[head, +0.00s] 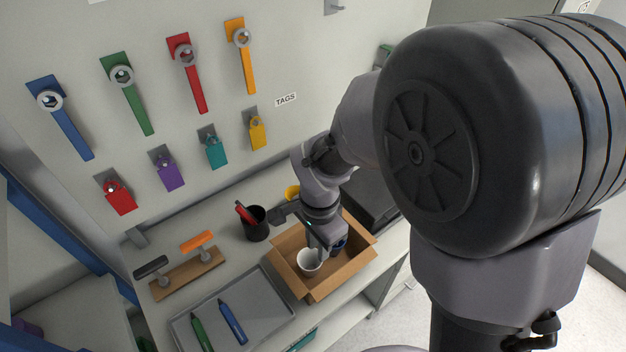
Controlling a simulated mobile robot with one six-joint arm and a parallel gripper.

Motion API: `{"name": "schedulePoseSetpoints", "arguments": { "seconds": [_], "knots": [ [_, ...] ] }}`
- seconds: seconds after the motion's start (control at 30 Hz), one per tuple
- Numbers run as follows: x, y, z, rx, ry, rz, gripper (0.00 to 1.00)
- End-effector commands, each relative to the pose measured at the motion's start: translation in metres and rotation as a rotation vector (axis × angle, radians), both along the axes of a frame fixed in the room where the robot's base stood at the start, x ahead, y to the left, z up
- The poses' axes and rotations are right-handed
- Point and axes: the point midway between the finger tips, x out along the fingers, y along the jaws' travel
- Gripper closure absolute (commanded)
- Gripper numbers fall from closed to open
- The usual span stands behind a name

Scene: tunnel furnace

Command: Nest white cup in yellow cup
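The white cup (309,264) is at the open cardboard box (320,286), its open mouth facing up. My gripper (323,252) is over the box, with its fingers right at the right side of the white cup's rim. I cannot tell whether they touch or hold the cup. A yellow cup (291,192) stands at the back of the bench near the wall. My arm hides part of it, so its mouth is only partly seen.
A dark blue item (341,244) shows in the box beside my gripper. A black pen holder (255,225) stands left of the box. A grey tray (262,318) with green and blue markers lies in front. Tools and tags hang on the wall.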

Motion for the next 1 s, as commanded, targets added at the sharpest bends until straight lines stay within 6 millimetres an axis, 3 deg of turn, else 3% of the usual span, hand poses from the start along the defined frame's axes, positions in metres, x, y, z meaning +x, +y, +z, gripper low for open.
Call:
{"name": "schedulePoseSetpoints", "arguments": {
  "seconds": [0.27,0.6,0.93,1.0],
  "knots": [
    [-0.001,0.000,-0.033,-0.001,0.003,-0.003,0.76],
    [-0.001,0.000,-0.099,0.000,0.001,-0.003,0.76],
    [-0.001,0.000,-0.101,0.000,0.001,-0.003,0.76],
    [-0.001,0.000,-0.101,0.000,0.001,-0.003,0.83]
  ]
}}
